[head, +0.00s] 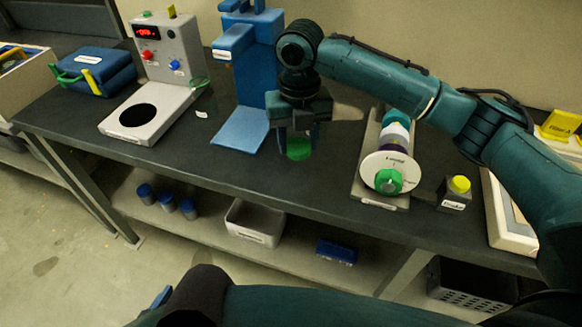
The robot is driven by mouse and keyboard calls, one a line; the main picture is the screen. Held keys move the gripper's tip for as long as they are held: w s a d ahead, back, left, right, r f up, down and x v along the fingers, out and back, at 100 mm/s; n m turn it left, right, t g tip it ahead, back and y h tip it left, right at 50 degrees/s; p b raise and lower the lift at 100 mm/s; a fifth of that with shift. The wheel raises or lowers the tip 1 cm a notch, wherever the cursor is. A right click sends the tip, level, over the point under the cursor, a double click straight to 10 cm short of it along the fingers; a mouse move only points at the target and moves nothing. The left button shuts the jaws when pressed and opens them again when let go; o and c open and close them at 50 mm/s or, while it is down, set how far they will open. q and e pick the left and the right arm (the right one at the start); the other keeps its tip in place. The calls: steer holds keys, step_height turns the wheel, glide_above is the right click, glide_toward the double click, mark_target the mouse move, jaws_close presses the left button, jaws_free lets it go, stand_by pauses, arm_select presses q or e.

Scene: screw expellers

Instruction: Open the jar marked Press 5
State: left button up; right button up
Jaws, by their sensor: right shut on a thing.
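My right gripper (298,135) is over the bench, in front of the blue press-like stand. It is shut on a green round piece (299,149) that looks like a lid. The fingers and wrist hide part of it, and no jar body shows under it. A small clear jar (204,98) with a greenish rim and a white label stands between the grey device and the blue stand. Its label is too small to read, so I cannot tell whether it says Press 5. My left gripper is out of view.
The grey device (165,55) with a red display and the blue stand (236,125) are at left. A machine with a white dial (390,173) and a yellow-button box (455,190) are at right. The dark bench front (270,180) is clear. Blue-lidded jars (167,201) stand on the lower shelf.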

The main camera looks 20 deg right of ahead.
mark_target(297, 174)
steer(key=shift+f, duration=3.6)
steer(key=shift+f, duration=0.1)
steer(key=o, duration=1.1)
